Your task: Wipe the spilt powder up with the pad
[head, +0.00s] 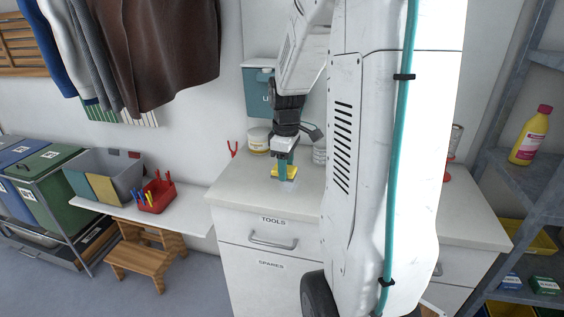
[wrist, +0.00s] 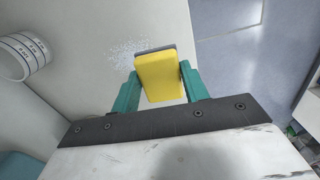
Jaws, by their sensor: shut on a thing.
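The pad is a yellow block with a grey layer on its far side, and it shows in the middle of the wrist view (wrist: 160,75). My gripper (wrist: 160,84) is shut on it, with one teal finger on each side. In the head view my gripper (head: 284,166) holds the yellow pad (head: 277,171) at the worktop, near its front edge. I cannot tell whether the pad touches the surface. The spilt powder (wrist: 124,50) is a patch of pale specks on the worktop, just left of the pad in the wrist view. The pad may hide part of it.
The worktop (head: 235,190) stands over drawers marked TOOLS and SPARES. A labelled white round container (wrist: 22,57) stands left of the powder in the wrist view. A tub (head: 258,140) and red-handled tool (head: 233,149) are at the back. The worktop's edge drops to the floor.

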